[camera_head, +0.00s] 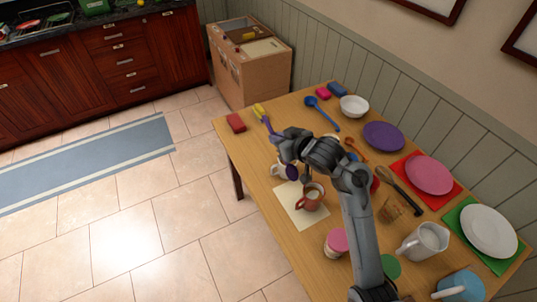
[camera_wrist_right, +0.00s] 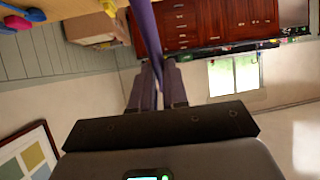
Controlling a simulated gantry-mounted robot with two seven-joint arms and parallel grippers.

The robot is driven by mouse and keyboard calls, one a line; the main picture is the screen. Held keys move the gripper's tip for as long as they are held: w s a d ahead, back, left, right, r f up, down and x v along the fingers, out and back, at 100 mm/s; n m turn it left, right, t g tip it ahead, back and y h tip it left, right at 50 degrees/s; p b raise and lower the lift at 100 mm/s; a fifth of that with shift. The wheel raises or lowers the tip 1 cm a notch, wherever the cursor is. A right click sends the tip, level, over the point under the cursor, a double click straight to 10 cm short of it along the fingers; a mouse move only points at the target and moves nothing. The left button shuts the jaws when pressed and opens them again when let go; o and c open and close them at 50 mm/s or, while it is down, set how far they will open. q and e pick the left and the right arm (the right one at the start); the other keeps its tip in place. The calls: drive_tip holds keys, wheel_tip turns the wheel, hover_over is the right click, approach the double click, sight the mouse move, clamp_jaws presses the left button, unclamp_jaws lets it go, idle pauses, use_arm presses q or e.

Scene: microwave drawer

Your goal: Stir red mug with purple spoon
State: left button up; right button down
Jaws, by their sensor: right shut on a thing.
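The red mug (camera_head: 309,199) stands upright on a cream mat (camera_head: 287,196) on the wooden table, with brownish contents showing. My right gripper (camera_head: 281,143) is above the table, to the upper left of the mug in the head view. It is shut on the purple spoon (camera_head: 267,124), whose handle sticks out past the fingers. In the right wrist view the spoon (camera_wrist_right: 145,35) runs between the two fingers (camera_wrist_right: 153,88). A purple patch shows beside a pale mug below the gripper; I cannot tell whether it is the spoon's head. My left gripper is out of view.
A pale mug (camera_head: 279,170) stands beside the red mug. A pink-lidded jar (camera_head: 336,241), a white pitcher (camera_head: 425,241) and a glass (camera_head: 391,209) stand nearer the front. Plates and utensils line the wall side. A red block (camera_head: 236,123) lies at the left end.

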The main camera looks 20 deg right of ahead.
use_arm(q)
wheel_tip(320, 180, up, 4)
drive_tip(key=p, duration=0.3)
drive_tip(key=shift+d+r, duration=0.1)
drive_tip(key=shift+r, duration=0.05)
use_arm(e)
drive_tip(key=s+d+f+t+y, duration=0.1)
drive_tip(key=s+d+f+t, duration=0.1)
drive_tip(key=s+d+t, duration=0.3)
drive_tip(key=s+d, duration=0.1)
drive_tip(key=d, duration=0.3)
drive_tip(key=shift+s+d+t, duration=0.35)
drive_tip(key=shift+t, duration=0.05)
drive_tip(key=shift+f, duration=0.1)
use_arm(q)
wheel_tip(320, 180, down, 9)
drive_tip(key=b, duration=0.8)
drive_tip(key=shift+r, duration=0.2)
use_arm(e)
wheel_tip(320, 180, down, 12)
